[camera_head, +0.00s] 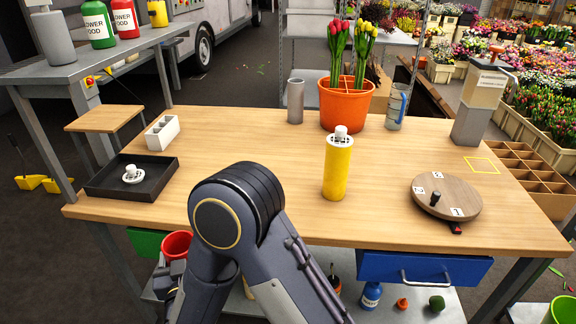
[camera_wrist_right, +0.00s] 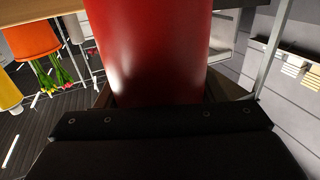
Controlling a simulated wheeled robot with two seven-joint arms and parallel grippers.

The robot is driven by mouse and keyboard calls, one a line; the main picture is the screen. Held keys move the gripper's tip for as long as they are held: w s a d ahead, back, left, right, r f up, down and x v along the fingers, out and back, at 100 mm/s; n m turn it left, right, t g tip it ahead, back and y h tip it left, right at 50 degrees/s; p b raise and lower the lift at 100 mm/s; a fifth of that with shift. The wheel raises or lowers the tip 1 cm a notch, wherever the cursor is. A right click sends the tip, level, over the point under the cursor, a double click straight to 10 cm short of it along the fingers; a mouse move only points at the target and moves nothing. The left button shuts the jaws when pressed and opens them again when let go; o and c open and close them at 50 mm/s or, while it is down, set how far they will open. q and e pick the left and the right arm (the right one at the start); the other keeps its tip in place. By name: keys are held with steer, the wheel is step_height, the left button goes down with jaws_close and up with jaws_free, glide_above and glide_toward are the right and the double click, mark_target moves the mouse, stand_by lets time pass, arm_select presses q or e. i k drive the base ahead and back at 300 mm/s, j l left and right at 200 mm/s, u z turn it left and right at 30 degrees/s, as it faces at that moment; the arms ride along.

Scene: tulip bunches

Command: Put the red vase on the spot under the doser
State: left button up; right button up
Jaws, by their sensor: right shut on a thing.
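The red vase (camera_head: 177,244) is at the table's front left edge in the head view, low beside my arm, with its open rim facing up. It fills the middle of the right wrist view (camera_wrist_right: 150,50). My right gripper (camera_head: 170,272) is shut on the vase; its fingertips are mostly hidden. The doser (camera_head: 484,88) stands at the back right of the table. The spot, a yellow square outline (camera_head: 482,165), lies bare on the table in front of it. My left gripper is not in view.
A yellow vase (camera_head: 337,170) with a white top stands mid-table. A round wooden turntable (camera_head: 462,193) lies front right. An orange pot (camera_head: 346,104) of tulips stands at the back, between a grey vase (camera_head: 295,101) and a jug (camera_head: 396,107). A black tray (camera_head: 103,182) is at left.

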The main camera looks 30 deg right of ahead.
mark_target(481, 164)
steer(key=k+l, duration=0.2)
steer(key=l, duration=0.15)
steer(key=k+l, duration=0.2)
steer(key=l, duration=0.2)
steer(key=k+l, duration=0.15)
steer(key=l, duration=0.2)
steer(key=k+l, duration=0.2)
steer(key=l, duration=0.15)
steer(key=k+l, duration=0.2)
steer(key=l, duration=0.2)
